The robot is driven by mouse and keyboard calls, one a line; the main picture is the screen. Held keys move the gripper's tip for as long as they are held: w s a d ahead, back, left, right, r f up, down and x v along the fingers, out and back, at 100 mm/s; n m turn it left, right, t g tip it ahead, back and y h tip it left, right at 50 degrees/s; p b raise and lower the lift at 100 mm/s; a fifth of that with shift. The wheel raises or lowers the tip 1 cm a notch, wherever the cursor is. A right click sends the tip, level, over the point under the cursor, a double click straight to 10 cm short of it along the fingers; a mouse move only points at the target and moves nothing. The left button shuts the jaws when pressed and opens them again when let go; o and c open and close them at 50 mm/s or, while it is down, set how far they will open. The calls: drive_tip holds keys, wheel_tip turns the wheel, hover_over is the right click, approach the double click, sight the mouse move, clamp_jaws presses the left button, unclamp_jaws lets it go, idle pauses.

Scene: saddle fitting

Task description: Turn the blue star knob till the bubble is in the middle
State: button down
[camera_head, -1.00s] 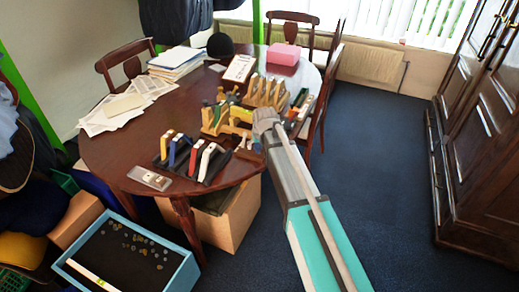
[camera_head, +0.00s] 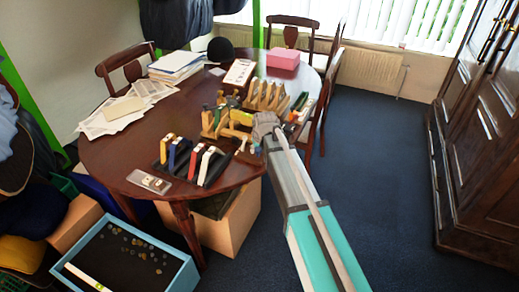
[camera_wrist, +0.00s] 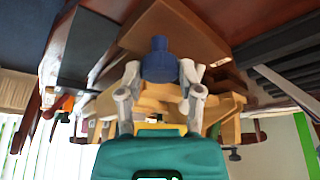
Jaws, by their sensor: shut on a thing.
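My gripper (camera_wrist: 160,80) is shut on a blue knob (camera_wrist: 159,60) in the wrist view, with one finger on each side of it. The knob's far side and star shape cannot be made out. Wooden parts (camera_wrist: 165,98) show just around the fingers and knob. In the head view my gripper (camera_head: 264,127) is at the right edge of the table, beside a wooden fixture (camera_head: 212,122) with a yellow piece (camera_head: 240,117). The knob is hidden there behind my gripper. I cannot make out a bubble in either view.
The dark oval table (camera_head: 120,160) also bears a wooden rack (camera_head: 268,95), a black rack with coloured tools (camera_head: 190,160), papers (camera_head: 105,117) and a pink box (camera_head: 283,56). A blue tray (camera_head: 180,278) stands at the lower left. The carpet (camera_head: 375,165) to the right is clear.

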drive_tip(key=shift+n, duration=0.7)
drive_tip(key=shift+c, duration=1.5)
unclamp_jaws()
drive_tip(key=shift+a, duration=0.1)
drive_tip(key=shift+o, duration=0.2)
drive_tip(key=shift+w, duration=0.1)
